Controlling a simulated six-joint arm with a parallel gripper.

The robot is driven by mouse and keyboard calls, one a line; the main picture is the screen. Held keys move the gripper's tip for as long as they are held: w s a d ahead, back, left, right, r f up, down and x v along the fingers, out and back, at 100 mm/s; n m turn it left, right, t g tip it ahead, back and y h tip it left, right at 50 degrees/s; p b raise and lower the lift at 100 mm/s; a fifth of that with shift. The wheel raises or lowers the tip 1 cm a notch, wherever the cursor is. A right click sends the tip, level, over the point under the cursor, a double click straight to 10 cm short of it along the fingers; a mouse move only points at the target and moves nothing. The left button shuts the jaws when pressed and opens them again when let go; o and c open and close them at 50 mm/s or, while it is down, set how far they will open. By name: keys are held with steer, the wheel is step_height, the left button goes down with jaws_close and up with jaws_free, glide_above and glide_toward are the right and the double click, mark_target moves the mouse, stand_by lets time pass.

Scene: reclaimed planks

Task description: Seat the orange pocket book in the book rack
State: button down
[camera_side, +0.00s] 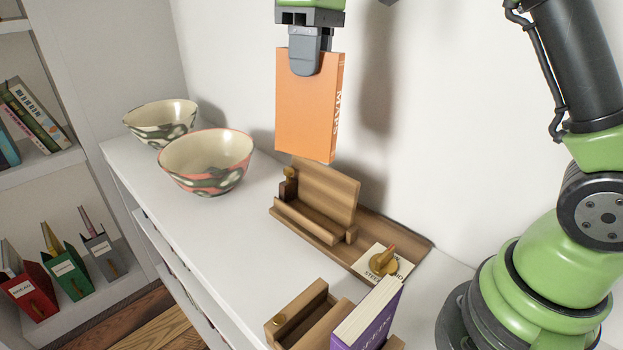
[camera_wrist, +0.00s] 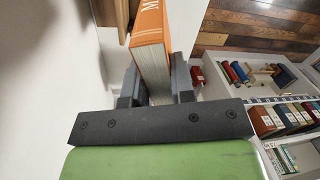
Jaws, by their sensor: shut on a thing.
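The orange pocket book (camera_side: 304,110) hangs upright below my gripper (camera_side: 305,62), which is shut on its top edge. In the wrist view the orange book (camera_wrist: 150,40) sits between the two dark fingers of my gripper (camera_wrist: 157,85). The wooden book rack (camera_side: 320,205), with a tall back board and a low front rail, stands on the white shelf top. Its slot looks empty. The book is above the rack and apart from it, its lower edge near the top of the back board in the side view. Part of the rack is hidden in the wrist view.
Two patterned bowls (camera_side: 207,160) stand left of the rack. A card with a brass-coloured piece (camera_side: 384,262) lies on the rack's right end. A second wooden holder (camera_side: 303,312) with a purple book (camera_side: 368,318) is in front. The white wall is close behind.

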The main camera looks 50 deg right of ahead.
steer(key=s+a+f+n+h, duration=0.1)
steer(key=s+a+f+n, duration=0.7)
steer(key=s+a+n, duration=0.5)
step_height(320, 180, down, 10)
steer(key=n, duration=0.1)
steer(key=shift+a+f, duration=0.15)
steer(key=shift+a, duration=0.05)
steer(key=c, duration=1)
jaws_free()
steer(key=shift+f, duration=0.15)
